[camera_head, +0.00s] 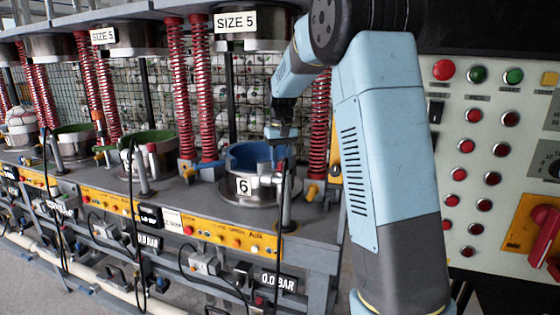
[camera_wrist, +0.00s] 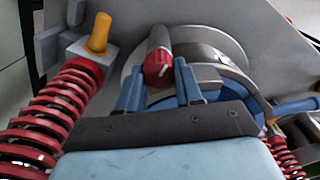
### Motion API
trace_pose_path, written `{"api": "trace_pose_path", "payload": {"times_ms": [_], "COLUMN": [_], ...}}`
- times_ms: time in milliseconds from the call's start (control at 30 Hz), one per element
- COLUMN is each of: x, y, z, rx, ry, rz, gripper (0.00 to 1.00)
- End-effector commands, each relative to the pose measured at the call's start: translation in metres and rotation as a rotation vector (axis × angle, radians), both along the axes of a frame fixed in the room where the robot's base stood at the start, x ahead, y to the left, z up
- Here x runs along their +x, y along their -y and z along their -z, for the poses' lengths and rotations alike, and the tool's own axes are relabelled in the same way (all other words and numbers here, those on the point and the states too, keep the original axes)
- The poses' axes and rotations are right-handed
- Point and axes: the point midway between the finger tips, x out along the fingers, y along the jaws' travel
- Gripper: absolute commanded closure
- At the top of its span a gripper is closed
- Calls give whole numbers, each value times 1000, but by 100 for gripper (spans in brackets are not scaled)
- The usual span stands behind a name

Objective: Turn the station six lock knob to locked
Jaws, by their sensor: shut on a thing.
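Station six is the round steel mould (camera_head: 240,188) with a "6" label and a blue inside, on the grey bench in the head view. In the wrist view a red knob (camera_wrist: 158,70) with a white mark on its face sits at the mould's rim. My gripper (camera_wrist: 160,82) has one blue finger on each side of this knob and is shut on it.
Red springs (camera_wrist: 45,110) and a yellow-orange handle (camera_wrist: 98,33) stand close to the left in the wrist view. A blue handle (camera_wrist: 297,106) is at the right. In the head view a control panel (camera_head: 490,150) with red buttons stands at the right.

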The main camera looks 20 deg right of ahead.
Motion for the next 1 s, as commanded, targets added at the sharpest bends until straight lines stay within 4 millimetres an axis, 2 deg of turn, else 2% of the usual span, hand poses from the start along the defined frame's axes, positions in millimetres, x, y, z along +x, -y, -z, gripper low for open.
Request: {"api": "trace_pose_path", "payload": {"times_ms": [167,200,267,500,633,1000], "x": [1,1,1,1,1,2], "y": [1,1,1,1,1,1], "z": [-2,-2,-2,-1,-8,-60], "rx": [0,0,0,0,0,0], "ry": [7,7,6,3,4,4], "rz": [1,1,1,0,0,1], "gripper": [95,61,55,54,54,54]}}
